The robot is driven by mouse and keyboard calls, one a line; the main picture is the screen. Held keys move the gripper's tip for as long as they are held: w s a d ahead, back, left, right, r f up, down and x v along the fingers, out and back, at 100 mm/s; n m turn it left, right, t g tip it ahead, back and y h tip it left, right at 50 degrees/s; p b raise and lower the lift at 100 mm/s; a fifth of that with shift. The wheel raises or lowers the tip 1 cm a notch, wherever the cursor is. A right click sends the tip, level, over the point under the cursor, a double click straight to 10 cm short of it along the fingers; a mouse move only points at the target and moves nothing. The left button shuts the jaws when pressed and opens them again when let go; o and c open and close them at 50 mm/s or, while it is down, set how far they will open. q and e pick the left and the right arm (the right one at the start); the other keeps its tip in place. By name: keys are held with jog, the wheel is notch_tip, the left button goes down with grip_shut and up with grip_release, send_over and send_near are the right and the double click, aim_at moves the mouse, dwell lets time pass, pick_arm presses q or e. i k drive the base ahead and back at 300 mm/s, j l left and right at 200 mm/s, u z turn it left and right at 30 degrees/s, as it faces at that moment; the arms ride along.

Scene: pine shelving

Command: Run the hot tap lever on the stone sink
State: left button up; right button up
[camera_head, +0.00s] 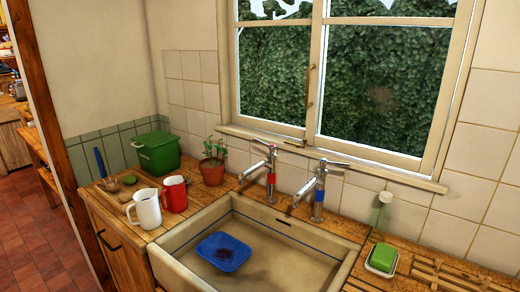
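The stone sink (188,277) is set into the wooden counter below the window. Two chrome taps stand on its back edge. The left tap (271,165) has a red band, which marks the hot one, and its lever (262,142) sits on top, pointing up to the left. The right tap (321,180) has a blue band, and its lever (336,163) points to the right. I cannot make out any water running from either spout. Neither of my grippers shows in this view.
A blue tray (236,265) with a dark patch lies in the basin. On the counter left of the sink are a white jug (147,209), red mug (174,194), potted plant (212,171) and green box (157,154). Green soap (383,256) and a pale bottle (382,212) stand at right.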

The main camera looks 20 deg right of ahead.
aim_at(272, 147)
jog(key=i+j+z, duration=0.45)
jog(key=i+j, duration=0.2)
jog(key=j, duration=0.35)
